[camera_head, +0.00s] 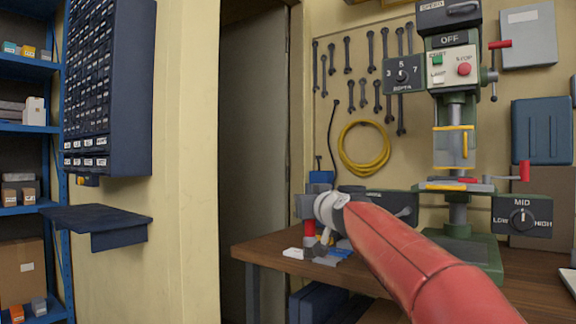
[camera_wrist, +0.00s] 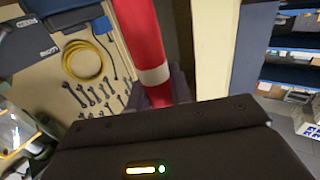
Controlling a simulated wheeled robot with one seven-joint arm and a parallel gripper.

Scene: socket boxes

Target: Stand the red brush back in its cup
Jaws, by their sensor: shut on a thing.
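My gripper (camera_head: 308,207) is above the left end of the wooden workbench, at the end of my red arm. It is shut on the red brush (camera_wrist: 143,35). In the wrist view the brush is a thick red shaft with a white band, running from the top edge down to the dark fingers (camera_wrist: 158,92). In the head view a short red part of the brush (camera_head: 309,228) shows below my gripper, near upright. Its lower end is hard to tell from the small white and blue things on the bench. I cannot make out the cup.
The workbench (camera_head: 265,245) carries a green drill press (camera_head: 456,120) at the right. Wrenches and a yellow cable coil (camera_head: 365,150) hang on the wall behind. A dark doorway (camera_head: 250,120) is left of the bench. A dark wall ledge (camera_head: 100,218) and blue shelves (camera_head: 25,128) stand farther left.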

